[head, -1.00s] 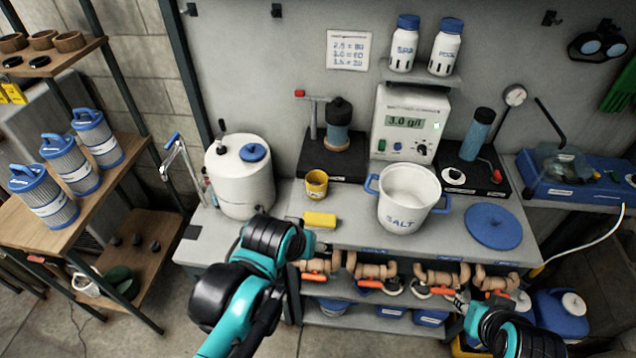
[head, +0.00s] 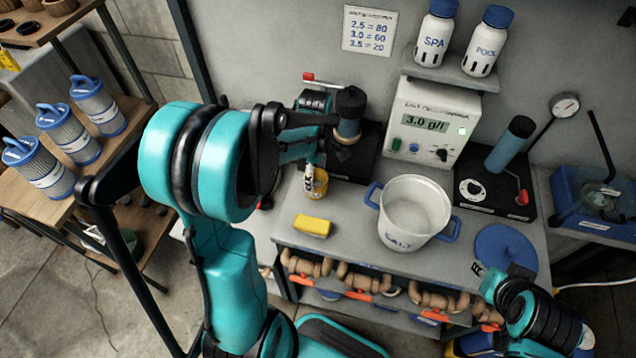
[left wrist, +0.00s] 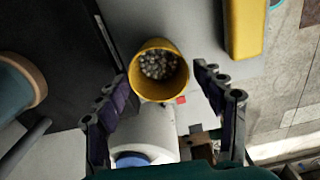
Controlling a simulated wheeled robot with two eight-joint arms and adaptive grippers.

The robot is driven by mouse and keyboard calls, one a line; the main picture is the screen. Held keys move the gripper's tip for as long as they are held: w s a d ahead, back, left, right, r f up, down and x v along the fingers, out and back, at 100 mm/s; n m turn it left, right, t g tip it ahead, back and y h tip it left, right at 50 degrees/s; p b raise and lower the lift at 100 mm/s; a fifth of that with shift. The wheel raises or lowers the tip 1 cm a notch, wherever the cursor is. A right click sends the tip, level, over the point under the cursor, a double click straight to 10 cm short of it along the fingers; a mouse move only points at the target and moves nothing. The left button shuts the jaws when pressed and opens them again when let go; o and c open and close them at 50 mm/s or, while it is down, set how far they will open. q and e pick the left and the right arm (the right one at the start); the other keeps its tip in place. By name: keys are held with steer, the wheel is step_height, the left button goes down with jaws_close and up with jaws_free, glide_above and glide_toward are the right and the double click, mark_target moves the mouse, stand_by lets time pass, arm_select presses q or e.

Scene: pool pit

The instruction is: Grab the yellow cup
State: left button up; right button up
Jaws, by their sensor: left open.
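The yellow cup (head: 321,184) stands on the grey bench in the head view, partly hidden by my left gripper (head: 310,172). In the left wrist view the cup (left wrist: 158,88) is seen from above, with small grey pellets inside. My left gripper's two fingers (left wrist: 162,92) are spread apart, one on each side of the cup in the picture, with visible gaps. They are not shut on it. My right gripper (head: 480,269) shows only in part at the lower right of the head view, and its jaws are unclear.
A yellow block (head: 313,226) lies in front of the cup. A white salt bucket (head: 412,214) stands to the right, beside a blue lid (head: 505,247). A black stand (head: 352,165) is behind the cup. My left arm hides the white tank.

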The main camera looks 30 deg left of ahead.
mark_target(316, 185)
arm_select(q)
step_height(316, 185, down, 6)
steer(key=shift+w+r+b, duration=0.1)
steer(key=shift+w+b, duration=0.05)
steer(key=shift+b, duration=0.95)
steer(key=c, duration=1)
steer(key=shift+c, duration=0.2)
